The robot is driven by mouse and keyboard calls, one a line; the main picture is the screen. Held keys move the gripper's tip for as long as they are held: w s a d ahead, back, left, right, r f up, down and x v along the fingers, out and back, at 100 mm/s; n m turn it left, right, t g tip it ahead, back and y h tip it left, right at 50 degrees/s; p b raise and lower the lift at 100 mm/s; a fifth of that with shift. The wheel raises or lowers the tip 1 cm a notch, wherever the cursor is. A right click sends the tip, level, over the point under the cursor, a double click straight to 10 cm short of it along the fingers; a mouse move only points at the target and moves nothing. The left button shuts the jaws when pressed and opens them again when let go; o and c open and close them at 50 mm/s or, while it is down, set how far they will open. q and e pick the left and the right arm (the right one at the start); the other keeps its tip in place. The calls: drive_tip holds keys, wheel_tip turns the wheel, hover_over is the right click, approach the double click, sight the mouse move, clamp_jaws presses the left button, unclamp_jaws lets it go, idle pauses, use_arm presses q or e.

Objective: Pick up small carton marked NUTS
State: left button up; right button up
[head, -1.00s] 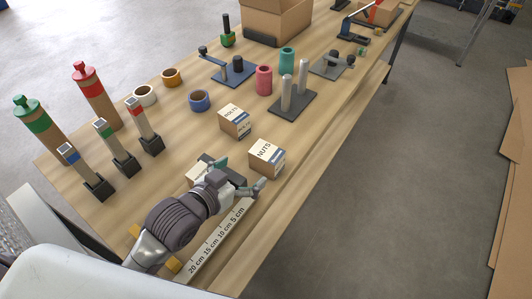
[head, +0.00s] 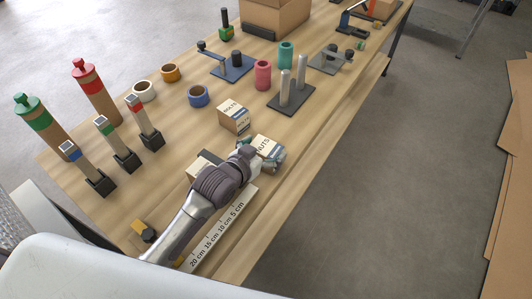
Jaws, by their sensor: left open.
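The small carton marked NUTS (head: 267,145) stands on the wooden table near its right-hand edge, its label on the top face partly showing. My left gripper (head: 260,156) is at the carton, open, with a teal-tipped finger by the carton's right side and the other finger by its left. The hand hides the carton's near lower part. I cannot tell whether the fingers touch it. My right gripper is not in view.
A carton marked BOLTS (head: 234,116) stands just behind and left. Another carton (head: 203,161) is partly hidden by my arm. A ruler strip (head: 217,230) lies along the near edge. A dark plate with two pegs (head: 291,98) stands beyond.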

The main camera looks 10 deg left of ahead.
use_arm(q)
drive_tip(key=shift+s, duration=0.1)
drive_tip(key=c, duration=1)
drive_tip(key=shift+c, duration=1)
drive_tip(key=shift+r, duration=0.1)
